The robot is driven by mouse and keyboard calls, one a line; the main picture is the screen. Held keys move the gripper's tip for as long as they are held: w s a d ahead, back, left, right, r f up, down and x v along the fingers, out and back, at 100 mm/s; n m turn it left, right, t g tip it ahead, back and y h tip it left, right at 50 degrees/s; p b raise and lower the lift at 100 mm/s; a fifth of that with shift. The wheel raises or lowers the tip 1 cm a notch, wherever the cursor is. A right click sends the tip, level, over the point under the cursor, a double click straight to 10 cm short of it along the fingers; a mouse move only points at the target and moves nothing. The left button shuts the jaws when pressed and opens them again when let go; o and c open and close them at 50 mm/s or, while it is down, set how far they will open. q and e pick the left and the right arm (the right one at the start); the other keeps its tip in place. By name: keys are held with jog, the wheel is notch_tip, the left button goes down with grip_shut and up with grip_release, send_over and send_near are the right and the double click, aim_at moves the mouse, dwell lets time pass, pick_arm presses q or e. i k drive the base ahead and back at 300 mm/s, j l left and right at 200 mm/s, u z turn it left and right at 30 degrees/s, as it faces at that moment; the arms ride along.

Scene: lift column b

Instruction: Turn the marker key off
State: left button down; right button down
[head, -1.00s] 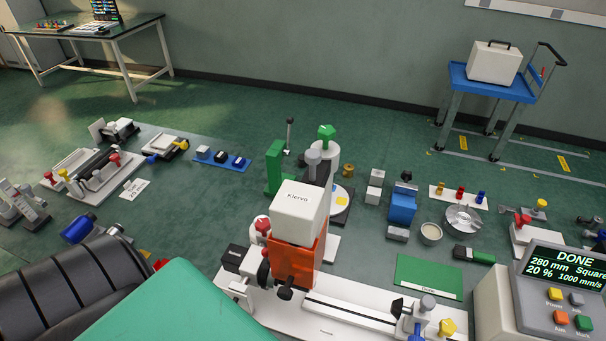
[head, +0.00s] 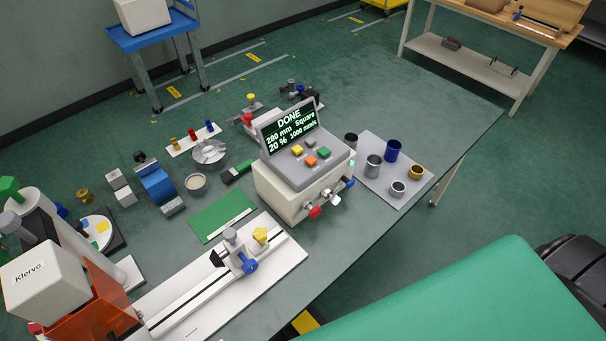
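The marker's control box (head: 281,190) is a pale box with a sloped grey top near the table's front edge. Its screen (head: 289,132) reads "DONE", "280 mm Square", "20 %", "1000 mm/s". Yellow, grey, orange and green buttons sit below the screen. On its front face are a red knob (head: 315,211), a silver part (head: 333,198) and a blue knob (head: 350,184); I cannot tell which is the key. The marker head (head: 45,284), white and labelled "Klervo", stands over an orange guard (head: 95,312) at lower left. Neither gripper is in view.
A grey plate (head: 400,204) with several cups lies right of the box. A green mat (head: 221,214) and a white rail base (head: 283,254) lie to its left. The table (head: 360,254) is bare in front of the box. My green-covered arm fills the lower right.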

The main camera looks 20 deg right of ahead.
aim_at(335, 199)
jog(key=l+z, duration=0.1)
jog(key=z, duration=0.35)
jog(key=l+z, duration=0.1)
jog(key=z, duration=0.3)
